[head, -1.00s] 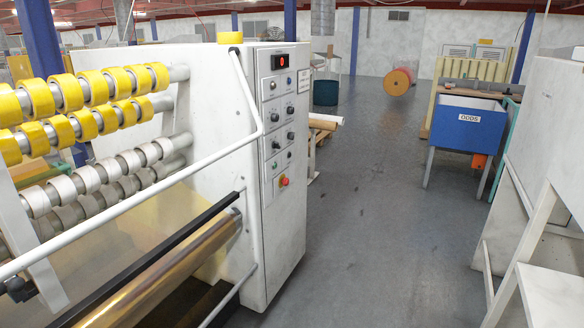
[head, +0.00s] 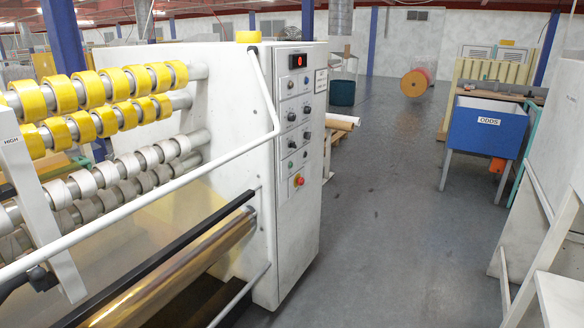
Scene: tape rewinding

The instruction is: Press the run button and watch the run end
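The tape rewinding machine (head: 225,120) stands at the left in the head view. Its control panel (head: 297,125) faces right and carries several knobs and buttons, a small red-lit display (head: 298,61) at the top and a red button on a yellow base (head: 299,180) low down. A small green button (head: 290,165) sits just above the red one; I cannot read any labels to tell which is the run button. Yellow tape rolls (head: 95,90) and white rolls (head: 115,170) sit on bars at the left. Neither gripper is in view.
A grey floor aisle (head: 385,200) is clear right of the machine. A blue bin (head: 486,128) on legs stands at the right, with a white frame (head: 545,200) nearer. A large orange roll (head: 415,82) and a dark green bin (head: 342,92) stand farther back.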

